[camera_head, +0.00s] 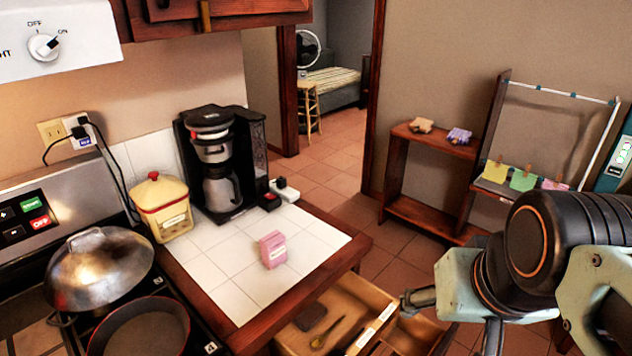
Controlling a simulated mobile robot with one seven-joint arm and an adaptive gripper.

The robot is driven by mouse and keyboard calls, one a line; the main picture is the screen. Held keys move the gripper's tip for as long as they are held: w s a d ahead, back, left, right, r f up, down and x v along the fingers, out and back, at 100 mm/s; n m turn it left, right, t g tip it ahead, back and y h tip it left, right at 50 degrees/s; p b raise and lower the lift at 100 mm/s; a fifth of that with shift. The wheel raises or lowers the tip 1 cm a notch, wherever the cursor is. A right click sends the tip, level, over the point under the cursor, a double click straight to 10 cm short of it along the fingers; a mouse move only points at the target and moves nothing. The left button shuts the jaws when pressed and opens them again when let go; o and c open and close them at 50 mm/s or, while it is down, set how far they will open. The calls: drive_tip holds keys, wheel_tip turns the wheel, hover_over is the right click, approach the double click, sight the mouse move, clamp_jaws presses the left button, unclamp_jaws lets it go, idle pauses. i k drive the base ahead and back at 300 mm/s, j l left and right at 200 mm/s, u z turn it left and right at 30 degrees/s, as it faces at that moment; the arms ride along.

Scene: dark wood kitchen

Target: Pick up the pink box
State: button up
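The pink box (272,249) is small and stands upright on the white tiled counter (222,262), near the counter's right part. Nothing touches it from above. My gripper (430,298) is at the lower right, to the right of the box and apart from it, beyond the counter edge. Only part of the gripper shows, with a dark finger part pointing left. Its fingertips are not clear enough to tell whether it is open or shut.
A coffee maker (222,165) and a yellow canister (161,207) stand behind the box. A pan (140,330) and a lidded pot (98,270) are on the stove at left. An open drawer (350,318) juts out below the counter. The tiles around the box are clear.

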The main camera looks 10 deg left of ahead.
sight(273, 245)
drive_tip(key=l+u, duration=0.1)
drive_tip(key=u, duration=1.05)
drive_tip(key=i+l, duration=0.05)
